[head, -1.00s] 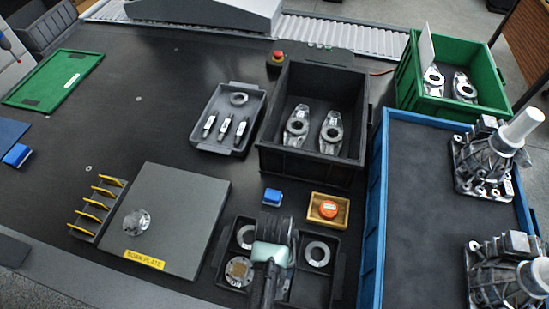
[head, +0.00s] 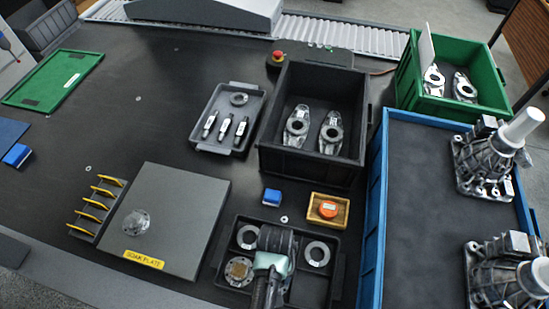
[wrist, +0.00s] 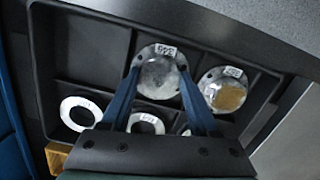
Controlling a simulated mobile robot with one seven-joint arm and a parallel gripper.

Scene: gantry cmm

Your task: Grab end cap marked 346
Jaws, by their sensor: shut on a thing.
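The end cap marked 346 (wrist: 160,76) is a round silver flanged disc with a small white label, seen upside down in the wrist view. My gripper (wrist: 160,83) has its two blue fingers on either side of the cap and is shut on it. The cap is at a compartment of the black divided tray (wrist: 78,55); I cannot tell whether it touches the tray floor. In the head view my gripper (head: 272,264) is over the tray and hides the cap.
A second labelled disc with a tan centre (wrist: 228,95) lies close beside it. Metal rings (wrist: 80,113) lie in other compartments. The blue bin (head: 372,220) stands right of the tray, the grey soak plate (head: 185,215) left. An orange-topped part in a wooden box (head: 328,209) is behind.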

